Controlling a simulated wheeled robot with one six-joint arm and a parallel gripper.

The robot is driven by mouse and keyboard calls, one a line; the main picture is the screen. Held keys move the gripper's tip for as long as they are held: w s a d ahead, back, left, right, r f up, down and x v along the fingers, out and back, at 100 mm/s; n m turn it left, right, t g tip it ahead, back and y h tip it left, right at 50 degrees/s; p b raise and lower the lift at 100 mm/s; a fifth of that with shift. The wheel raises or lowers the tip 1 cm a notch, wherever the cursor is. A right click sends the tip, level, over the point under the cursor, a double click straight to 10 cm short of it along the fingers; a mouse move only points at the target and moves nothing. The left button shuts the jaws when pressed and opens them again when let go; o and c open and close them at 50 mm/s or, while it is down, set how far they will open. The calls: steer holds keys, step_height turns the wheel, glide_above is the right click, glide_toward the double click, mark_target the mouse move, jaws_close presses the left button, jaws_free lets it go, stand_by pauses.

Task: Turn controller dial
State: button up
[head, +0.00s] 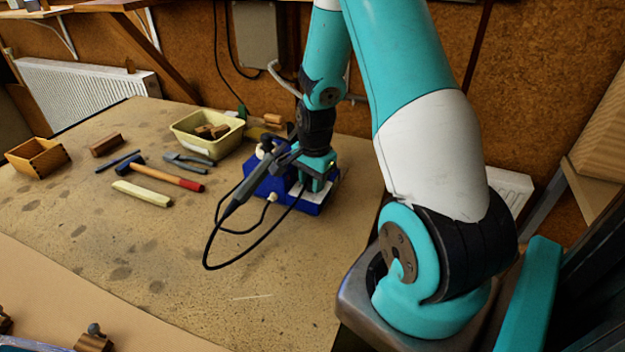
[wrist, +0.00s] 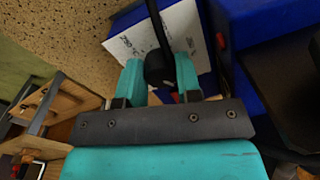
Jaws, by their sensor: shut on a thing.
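The blue controller (head: 308,207) stands on the workbench, with my gripper (head: 318,180) down at its front panel. In the wrist view the controller's blue body (wrist: 262,20) shows with a white printed panel (wrist: 185,28). A black dial (wrist: 158,68) sits between the two teal fingers of my gripper (wrist: 159,80), which are shut on it. The dial's marking and angle are hard to read. In the head view my gripper hides the dial. A red switch (wrist: 221,41) shows beside the panel in the wrist view.
A soldering iron (head: 238,194) rests in a holder by the controller, its black cable looping over the bench. The bench front (head: 190,260) is clear.

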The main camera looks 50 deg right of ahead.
steer(key=shift+w+d, duration=0.1)
steer(key=o, duration=0.9)
steer(key=shift+o, duration=0.2)
step_height(320, 180, up, 18)
steer(key=s+b, duration=0.1)
steer(key=shift+f, duration=0.25)
steer(key=s+a+r+n+y, duration=0.25)
steer(key=a+n, duration=1.05)
steer(key=a, duration=0.7)
steer(key=s+a+r+n+y, duration=0.1)
steer(key=s+a+n, duration=1)
steer(key=s+n, duration=0.1)
steer(key=shift+s+a+g+y, duration=0.3)
steer(key=shift+y, duration=0.05)
